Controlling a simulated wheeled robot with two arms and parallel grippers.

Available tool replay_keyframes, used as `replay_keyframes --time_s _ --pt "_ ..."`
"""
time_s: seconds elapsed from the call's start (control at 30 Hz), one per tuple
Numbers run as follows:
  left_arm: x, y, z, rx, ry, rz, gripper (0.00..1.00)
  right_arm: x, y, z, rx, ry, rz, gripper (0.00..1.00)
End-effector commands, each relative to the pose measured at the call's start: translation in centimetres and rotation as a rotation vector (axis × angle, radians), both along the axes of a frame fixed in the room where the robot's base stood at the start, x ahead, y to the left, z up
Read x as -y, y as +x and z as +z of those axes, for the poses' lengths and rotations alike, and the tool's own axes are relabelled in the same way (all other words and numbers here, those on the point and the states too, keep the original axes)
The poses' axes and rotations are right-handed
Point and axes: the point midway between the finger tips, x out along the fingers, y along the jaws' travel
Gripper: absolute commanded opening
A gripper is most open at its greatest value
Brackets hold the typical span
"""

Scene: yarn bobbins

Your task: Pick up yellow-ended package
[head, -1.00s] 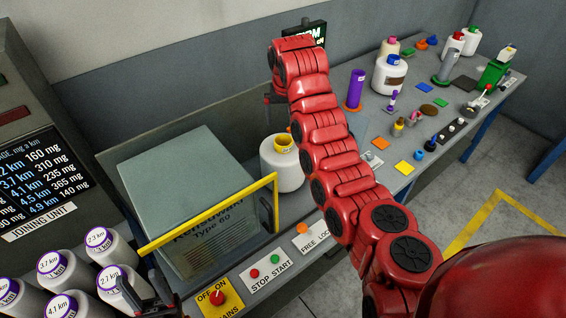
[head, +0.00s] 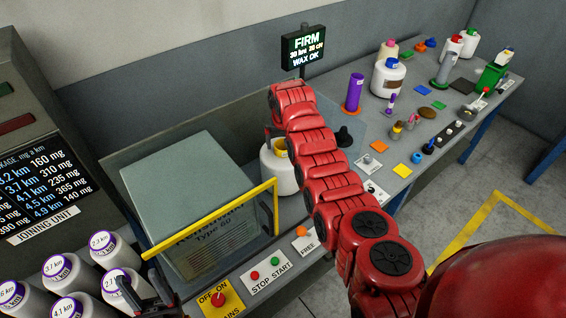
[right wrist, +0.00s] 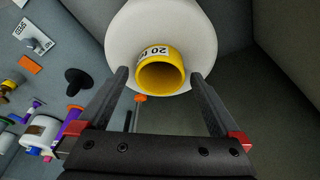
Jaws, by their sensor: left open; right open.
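The yellow-ended package is a white bobbin (head: 279,177) with a yellow tube end, standing on the bench behind the yellow bar. My red right arm hides part of it in the head view. In the right wrist view its white body (right wrist: 127,38) and open yellow tube (right wrist: 146,78) are close. My right gripper (right wrist: 160,75) is open, its fingers on either side of the yellow tube, with tips at the white body's near edge. I cannot tell whether they touch. My left gripper (head: 143,290) is open and empty at lower left, by the white bobbins.
A grey-green box (head: 185,180) with a yellow bar (head: 215,216) stands left of the package. Several white bobbins (head: 68,270) with purple rings fill the lower left. A "FIRM" display (head: 305,45) stands behind. The right bench holds a purple tube (head: 355,92) and small coloured parts.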

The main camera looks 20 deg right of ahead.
Motion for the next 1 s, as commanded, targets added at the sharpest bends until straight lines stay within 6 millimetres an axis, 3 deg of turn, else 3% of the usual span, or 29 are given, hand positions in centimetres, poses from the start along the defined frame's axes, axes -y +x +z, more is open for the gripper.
replay_keyframes --time_s 0.37,0.47,0.93,1.0 --pt "0.00 0.00 0.32 0.000 0.000 0.000 0.50 0.04 0.17 -0.75 0.001 0.001 0.000 1.00" --pt "0.00 -0.01 0.33 0.000 0.000 0.000 0.50 0.04 0.18 -0.74 0.001 0.001 0.000 0.86" --pt "0.00 0.00 0.32 0.000 0.000 0.000 0.50 0.05 0.19 -0.68 0.002 0.000 0.000 0.01" --pt "0.00 -0.01 0.33 0.000 0.000 0.000 0.50 0.05 0.20 -0.68 0.002 0.000 0.000 0.00"
